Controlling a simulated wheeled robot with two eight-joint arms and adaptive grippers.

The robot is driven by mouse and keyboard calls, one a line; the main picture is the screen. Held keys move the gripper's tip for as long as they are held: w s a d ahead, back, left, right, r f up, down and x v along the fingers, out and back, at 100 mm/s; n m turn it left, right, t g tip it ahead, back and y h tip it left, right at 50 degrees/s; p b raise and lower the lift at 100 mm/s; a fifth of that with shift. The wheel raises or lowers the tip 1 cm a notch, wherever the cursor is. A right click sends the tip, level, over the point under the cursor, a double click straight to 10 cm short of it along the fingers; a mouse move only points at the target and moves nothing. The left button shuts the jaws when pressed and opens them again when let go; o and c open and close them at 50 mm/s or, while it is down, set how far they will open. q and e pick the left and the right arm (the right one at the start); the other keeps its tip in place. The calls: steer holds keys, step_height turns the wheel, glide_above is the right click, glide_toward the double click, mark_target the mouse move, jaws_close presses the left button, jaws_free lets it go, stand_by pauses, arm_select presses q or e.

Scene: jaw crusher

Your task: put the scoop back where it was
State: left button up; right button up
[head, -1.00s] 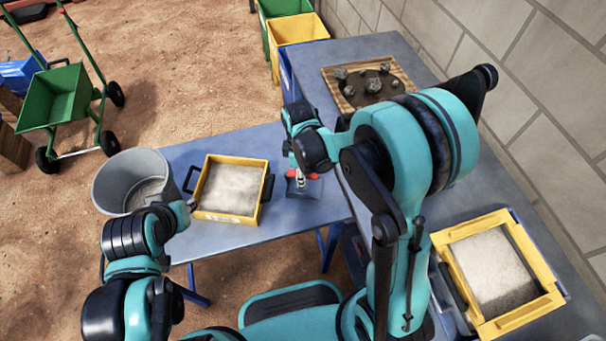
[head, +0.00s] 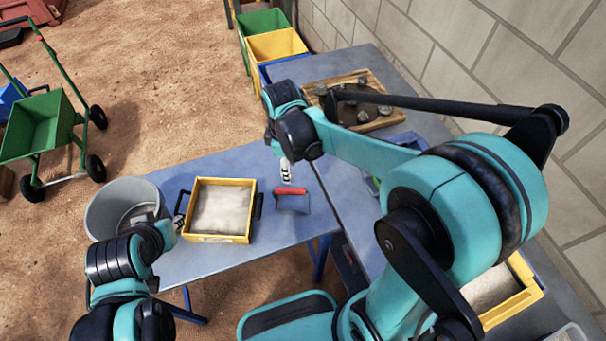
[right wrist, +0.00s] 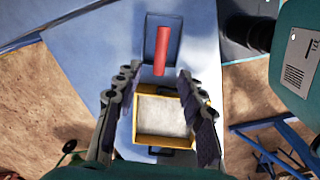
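The scoop (head: 291,203), blue with a red handle, lies on the blue table right of the yellow tray. It also shows in the right wrist view, where its red handle (right wrist: 162,48) is beyond my fingertips. My right gripper (head: 286,171) is open and empty, apart from the scoop; its spread fingers show in the right wrist view (right wrist: 158,76). My left gripper (head: 180,213) is at the left handle of the yellow sand-filled tray (head: 248,184); whether it grips that handle is not clear.
A grey bucket (head: 97,212) stands left of the tray. A wooden board (head: 391,82) with several rocks lies on the back table along the wall. Another yellow tray (head: 531,290) is partly hidden by my right arm. Bare table (head: 215,164) lies behind the first tray.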

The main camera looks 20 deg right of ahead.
steer(key=s+d+r+m+t, duration=0.5)
steer(key=s+m, duration=0.5)
steer(key=m, duration=0.2)
steer(key=shift+s+r+m+t, duration=0.2)
steer(key=shift+r+m+t, duration=0.2)
steer(key=shift+r+t, duration=0.5)
steer(key=shift+d+f, duration=0.1)
steer(key=shift+f, duration=0.1)
step_height(320, 180, down, 3)
steer(key=b, duration=0.3)
steer(key=shift+f, duration=0.15)
